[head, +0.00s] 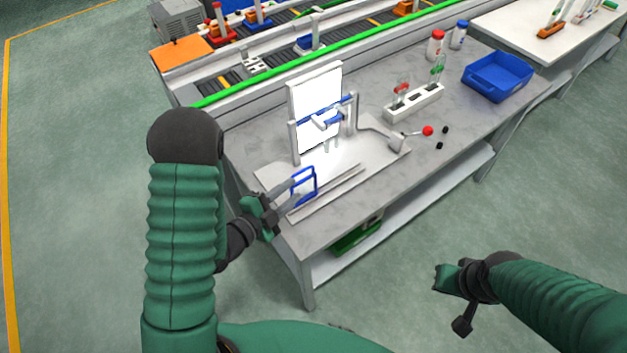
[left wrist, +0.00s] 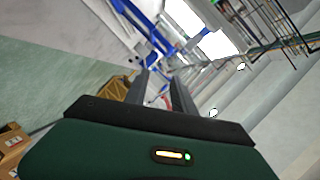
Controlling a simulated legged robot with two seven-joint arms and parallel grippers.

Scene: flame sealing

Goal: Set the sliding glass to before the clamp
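The sliding glass appears to be the small blue-framed upright pane (head: 303,185) at the left front of the white fixture (head: 345,175) on the table. Blue frame bars also show ahead of the fingers in the left wrist view (left wrist: 155,40). My left gripper (head: 286,191) is beside the pane's left side, its two fingers apart and pointing at it; contact is unclear. The clamp, a white and blue frame (head: 325,118), stands behind the pane, with a red-knobbed lever (head: 428,130) to its right. My right gripper (head: 445,292) is away from the table, over the floor.
A bright white panel (head: 312,95) stands behind the clamp. A conveyor (head: 290,50) runs behind. The table's front right is clear.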

